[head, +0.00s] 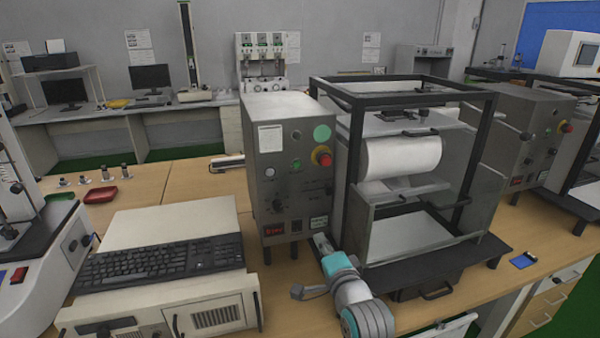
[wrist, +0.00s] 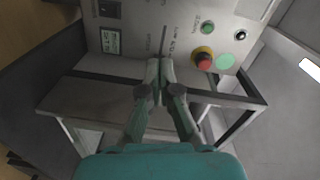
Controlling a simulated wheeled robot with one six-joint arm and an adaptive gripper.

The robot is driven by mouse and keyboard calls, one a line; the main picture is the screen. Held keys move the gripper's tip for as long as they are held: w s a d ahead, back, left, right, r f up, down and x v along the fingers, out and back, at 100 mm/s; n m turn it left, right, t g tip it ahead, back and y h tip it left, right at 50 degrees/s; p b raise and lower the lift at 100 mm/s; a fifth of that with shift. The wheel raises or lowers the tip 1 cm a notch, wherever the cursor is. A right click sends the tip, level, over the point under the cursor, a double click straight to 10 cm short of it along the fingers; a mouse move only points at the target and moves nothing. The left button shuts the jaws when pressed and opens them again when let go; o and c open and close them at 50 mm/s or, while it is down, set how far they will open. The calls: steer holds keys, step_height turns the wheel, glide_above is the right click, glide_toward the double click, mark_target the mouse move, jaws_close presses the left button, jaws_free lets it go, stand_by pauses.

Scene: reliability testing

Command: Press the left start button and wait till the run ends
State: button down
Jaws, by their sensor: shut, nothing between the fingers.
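The left machine's grey control box (head: 290,185) stands on the bench. Whether the tips touch the panel I cannot tell.
A dark open frame (head: 345,150) with a white roll (head: 400,157) adjoins the control box on the right. A keyboard (head: 160,262) lies on a pale case at the left. A similar machine (head: 510,130) stands to the right, with a blue item (head: 523,260) near the bench edge.

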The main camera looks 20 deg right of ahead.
steer(key=w+r+m, duration=0.2)
steer(key=w+r, duration=0.2)
steer(key=r, duration=0.6)
steer(key=shift+w+d, duration=0.15)
steer(key=shift+w, duration=0.25)
